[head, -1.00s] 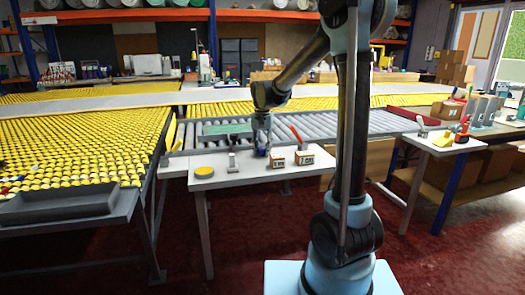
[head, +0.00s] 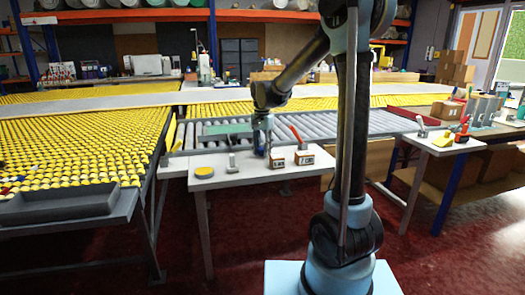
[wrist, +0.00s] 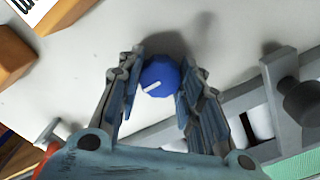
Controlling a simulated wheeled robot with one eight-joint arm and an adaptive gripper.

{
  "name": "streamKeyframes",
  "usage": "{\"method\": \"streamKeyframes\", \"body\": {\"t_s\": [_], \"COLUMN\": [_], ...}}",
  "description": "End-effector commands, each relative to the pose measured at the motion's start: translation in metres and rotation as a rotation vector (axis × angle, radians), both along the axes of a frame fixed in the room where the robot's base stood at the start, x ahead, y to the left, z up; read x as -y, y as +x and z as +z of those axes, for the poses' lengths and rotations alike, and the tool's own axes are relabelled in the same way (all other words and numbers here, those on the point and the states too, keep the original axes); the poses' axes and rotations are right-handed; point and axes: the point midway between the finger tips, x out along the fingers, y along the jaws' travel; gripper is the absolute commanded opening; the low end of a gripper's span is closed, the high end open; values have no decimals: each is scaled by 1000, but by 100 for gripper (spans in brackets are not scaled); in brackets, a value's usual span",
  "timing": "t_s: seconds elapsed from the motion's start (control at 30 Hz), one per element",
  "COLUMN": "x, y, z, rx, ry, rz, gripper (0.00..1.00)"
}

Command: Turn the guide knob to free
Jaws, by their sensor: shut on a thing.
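The guide knob (wrist: 159,77) is blue with a white pointer line, and it sits on the light table top between my fingers in the wrist view. The pointer line runs toward the lower left of the knob in that view. My gripper (wrist: 160,88) is shut on the knob from both sides. In the head view my gripper (head: 262,148) reaches down to the small white table (head: 235,178), and the knob is mostly hidden there.
Two labelled wooden blocks (head: 306,156) stand right of my gripper, one with a red-handled lever. A grey clamp-like part (head: 233,162) and a yellow disc (head: 204,171) lie to the left. A grey rail (wrist: 255,115) runs close beside the fingers.

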Motion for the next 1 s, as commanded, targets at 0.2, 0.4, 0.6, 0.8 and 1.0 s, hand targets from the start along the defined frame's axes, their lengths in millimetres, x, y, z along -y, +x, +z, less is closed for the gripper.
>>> {"method": "streamKeyframes", "body": {"t_s": [0.2,0.4,0.6,0.8,1.0], "x": [-1,-1,0,0,0], "y": [1,0,0,0,1], "z": [0,0,7,36,71], "rx": [2,0,0,0,0], "ry": [1,1,1,1,1], "rz": [1,1,1,1,1], "gripper": [54,54,54,54,54]}}
